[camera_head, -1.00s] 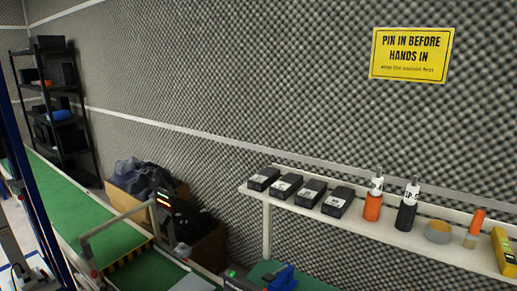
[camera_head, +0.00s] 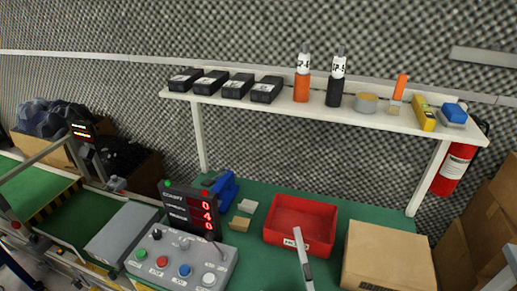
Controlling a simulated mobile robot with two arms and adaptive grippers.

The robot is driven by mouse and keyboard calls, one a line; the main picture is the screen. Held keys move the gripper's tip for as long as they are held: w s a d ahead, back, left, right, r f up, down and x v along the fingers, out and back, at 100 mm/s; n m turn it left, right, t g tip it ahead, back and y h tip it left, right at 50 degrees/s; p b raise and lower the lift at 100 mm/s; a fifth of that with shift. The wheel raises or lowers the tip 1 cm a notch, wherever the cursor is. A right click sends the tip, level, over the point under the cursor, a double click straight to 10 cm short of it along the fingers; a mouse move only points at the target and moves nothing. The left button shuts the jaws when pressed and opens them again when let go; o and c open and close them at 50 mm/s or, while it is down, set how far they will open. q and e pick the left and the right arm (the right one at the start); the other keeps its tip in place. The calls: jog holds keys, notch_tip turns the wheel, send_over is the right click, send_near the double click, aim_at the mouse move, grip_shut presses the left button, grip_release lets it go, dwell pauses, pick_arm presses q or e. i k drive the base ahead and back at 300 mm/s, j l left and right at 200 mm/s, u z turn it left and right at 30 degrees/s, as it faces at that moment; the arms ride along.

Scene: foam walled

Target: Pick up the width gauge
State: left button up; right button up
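I cannot tell for sure which thing is the width gauge.
On the green bench are a red bin (camera_head: 281,216), a cardboard box (camera_head: 388,262), a button panel (camera_head: 182,262) and a counter display (camera_head: 190,212). The shelf holds black boxes (camera_head: 237,86) and bottles (camera_head: 302,88). A fire extinguisher (camera_head: 454,166) hangs at right.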

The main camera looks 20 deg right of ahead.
aim_at(308, 276)
jog(key=z, duration=1)
